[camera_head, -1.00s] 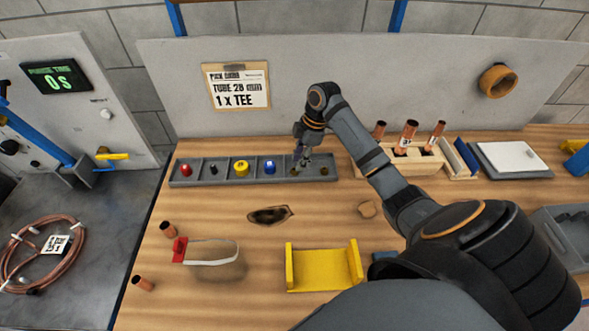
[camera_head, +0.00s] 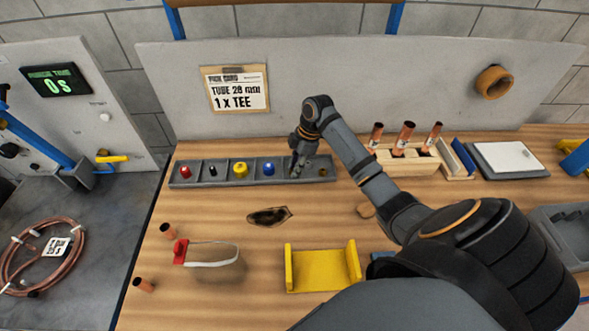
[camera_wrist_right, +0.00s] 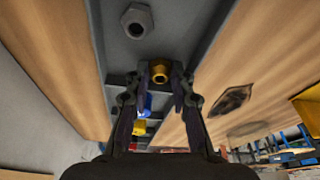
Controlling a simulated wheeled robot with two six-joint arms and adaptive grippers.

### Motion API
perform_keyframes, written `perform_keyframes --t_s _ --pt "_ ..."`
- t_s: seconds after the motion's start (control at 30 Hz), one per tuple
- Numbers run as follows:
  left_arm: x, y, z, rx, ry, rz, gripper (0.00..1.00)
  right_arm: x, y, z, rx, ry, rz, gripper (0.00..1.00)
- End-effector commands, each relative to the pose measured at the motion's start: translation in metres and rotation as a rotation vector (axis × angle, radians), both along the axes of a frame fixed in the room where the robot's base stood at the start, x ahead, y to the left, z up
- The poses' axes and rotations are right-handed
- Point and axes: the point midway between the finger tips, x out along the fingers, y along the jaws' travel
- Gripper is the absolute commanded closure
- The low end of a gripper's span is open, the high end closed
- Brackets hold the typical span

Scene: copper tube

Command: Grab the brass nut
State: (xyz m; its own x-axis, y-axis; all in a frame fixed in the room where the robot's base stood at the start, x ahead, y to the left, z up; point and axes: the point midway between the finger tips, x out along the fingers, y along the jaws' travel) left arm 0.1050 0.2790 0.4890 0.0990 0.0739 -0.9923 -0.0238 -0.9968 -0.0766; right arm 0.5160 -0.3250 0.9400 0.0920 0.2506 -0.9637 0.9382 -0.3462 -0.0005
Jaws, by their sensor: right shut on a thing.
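The brass nut (camera_wrist_right: 160,72) shows in the right wrist view as a gold ring between my right gripper's fingers. My right gripper (camera_head: 296,170) reaches down into a compartment near the right end of the grey parts tray (camera_head: 225,182) in the head view, and hides the nut there. In the right wrist view the right gripper (camera_wrist_right: 160,88) is shut on the brass nut, low in the tray. I cannot tell whether the nut still touches the tray floor. My left gripper is not in view.
The tray also holds a red part (camera_head: 185,171), a black one, a yellow one (camera_head: 240,169) and a blue one (camera_head: 269,168). A grey hex nut (camera_wrist_right: 136,20) lies beyond the brass nut. A wooden block (camera_head: 405,160) with upright copper tubes stands right. A yellow cradle (camera_head: 322,270) is in front.

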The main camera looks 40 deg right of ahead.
Motion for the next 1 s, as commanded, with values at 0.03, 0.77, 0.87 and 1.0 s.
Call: perform_keyframes --t_s 0.03,0.77,0.87,1.0 --pt "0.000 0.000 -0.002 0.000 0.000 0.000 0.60 0.001 0.000 0.002 -0.001 -0.002 0.000 1.00" --pt "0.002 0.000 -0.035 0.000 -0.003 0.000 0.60 -0.112 0.037 0.116 -0.012 0.004 0.002 1.00" --pt "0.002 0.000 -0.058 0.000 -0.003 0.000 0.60 -0.116 0.038 0.114 -0.010 -0.008 0.005 1.00" --pt "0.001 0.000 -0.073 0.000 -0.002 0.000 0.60 -0.124 0.041 0.120 -0.007 -0.008 0.006 1.00"
